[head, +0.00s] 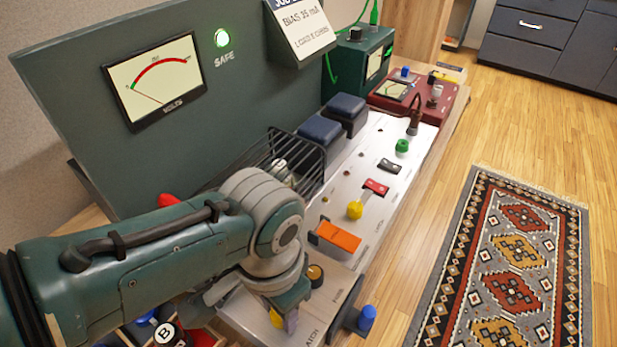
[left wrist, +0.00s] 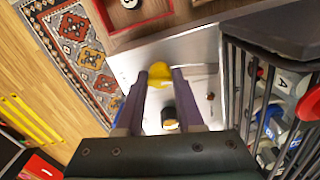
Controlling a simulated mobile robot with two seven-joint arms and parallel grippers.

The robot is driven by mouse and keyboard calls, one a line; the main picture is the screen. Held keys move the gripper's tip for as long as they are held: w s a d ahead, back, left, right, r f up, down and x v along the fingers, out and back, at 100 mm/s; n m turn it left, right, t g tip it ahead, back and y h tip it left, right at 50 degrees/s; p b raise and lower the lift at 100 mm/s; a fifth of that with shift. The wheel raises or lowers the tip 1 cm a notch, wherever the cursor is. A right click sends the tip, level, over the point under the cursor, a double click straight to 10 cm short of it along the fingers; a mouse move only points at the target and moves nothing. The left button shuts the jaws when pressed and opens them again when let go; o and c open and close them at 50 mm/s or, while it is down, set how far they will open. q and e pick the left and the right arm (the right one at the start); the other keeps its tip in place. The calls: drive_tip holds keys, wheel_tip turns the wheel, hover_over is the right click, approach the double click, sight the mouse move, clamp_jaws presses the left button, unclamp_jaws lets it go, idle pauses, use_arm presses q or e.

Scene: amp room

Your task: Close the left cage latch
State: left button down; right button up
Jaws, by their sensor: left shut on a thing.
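My left gripper (head: 284,322) reaches down to the near end of the grey metal panel, beside the printed word LATCH. It is shut on a yellow latch knob (left wrist: 160,71), which shows between the purple fingertips (left wrist: 160,76) in the left wrist view. In the head view a small part of the knob (head: 276,318) shows beside the fingers. The latch's base is mostly hidden. The black-barred cage (head: 262,156) stands behind my wrist; in the left wrist view its bars (left wrist: 232,85) are at the right. My right gripper is not in view.
A dark amber-topped knob (head: 315,273) is close to my gripper, and a blue knob (head: 367,318) sits at the panel's front. An orange block (head: 338,236) and a second yellow knob (head: 355,210) are farther along.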

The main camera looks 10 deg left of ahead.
use_arm(q)
drive_tip(key=shift+n, duration=1.1)
drive_tip(key=c, duration=0.6)
unclamp_jaws()
drive_tip(key=shift+o, duration=0.2)
drive_tip(key=shift+r+p, duration=0.1)
drive_tip(key=shift+p, duration=0.2)
wheel_tip(320, 180, up, 9)
drive_tip(key=p, duration=0.5)
drive_tip(key=shift+f, duration=0.2)
drive_tip(key=shift+r, duration=0.6)
